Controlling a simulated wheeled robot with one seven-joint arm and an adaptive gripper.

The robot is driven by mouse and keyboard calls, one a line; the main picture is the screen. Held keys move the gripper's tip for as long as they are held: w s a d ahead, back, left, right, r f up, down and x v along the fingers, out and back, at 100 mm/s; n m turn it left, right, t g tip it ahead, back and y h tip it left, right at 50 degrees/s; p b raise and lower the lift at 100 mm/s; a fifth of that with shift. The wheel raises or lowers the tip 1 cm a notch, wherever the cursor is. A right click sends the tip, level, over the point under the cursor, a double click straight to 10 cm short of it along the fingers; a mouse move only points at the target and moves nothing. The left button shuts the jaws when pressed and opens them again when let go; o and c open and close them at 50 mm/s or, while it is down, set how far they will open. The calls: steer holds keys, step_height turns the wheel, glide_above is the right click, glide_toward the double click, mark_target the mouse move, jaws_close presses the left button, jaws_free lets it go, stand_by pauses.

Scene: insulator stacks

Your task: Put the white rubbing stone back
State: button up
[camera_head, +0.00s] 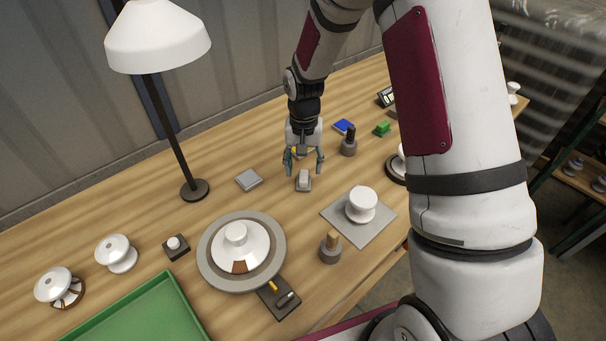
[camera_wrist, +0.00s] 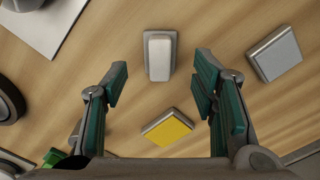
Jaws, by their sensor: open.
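The white rubbing stone (camera_head: 304,175) is a small pale block in the middle of the wooden table. It seems to sit on a grey block or rest of about its own outline (camera_head: 304,187). In the wrist view the stone (camera_wrist: 160,58) lies ahead of the fingers, in line with the gap between them. My gripper (camera_head: 304,164) is open and empty, pointing down just behind and above the stone. The two green-padded fingers (camera_wrist: 162,85) are spread wide in the wrist view, and neither visibly touches the stone.
A flat grey pad (camera_head: 249,180) lies left of the stone; a yellow pad (camera_wrist: 167,127) lies nearer the wrist. A blue pad (camera_head: 343,126), green block (camera_head: 382,129) and dark-handled weight (camera_head: 349,144) stand behind right. A turntable with a white insulator (camera_head: 240,246) and a wooden-handled weight (camera_head: 330,246) stand in front.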

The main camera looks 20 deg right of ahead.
step_height(320, 180, up, 7)
step_height(320, 180, up, 16)
steer(key=f+n+t, duration=0.1)
steer(key=n+t, duration=0.1)
steer(key=t, duration=0.1)
glide_above(304, 176)
steer(key=s, duration=0.9)
steer(key=s+r+n+t, duration=0.1)
steer(key=s+r, duration=0.2)
steer(key=s, duration=0.5)
steer(key=s+r+n+t, duration=0.1)
steer(key=s+r, duration=0.3)
steer(key=s, duration=0.4)
steer(key=shift+r+n+t+b, duration=0.15)
steer(key=shift+n+t+b, duration=0.15)
steer(key=shift+b, duration=0.15)
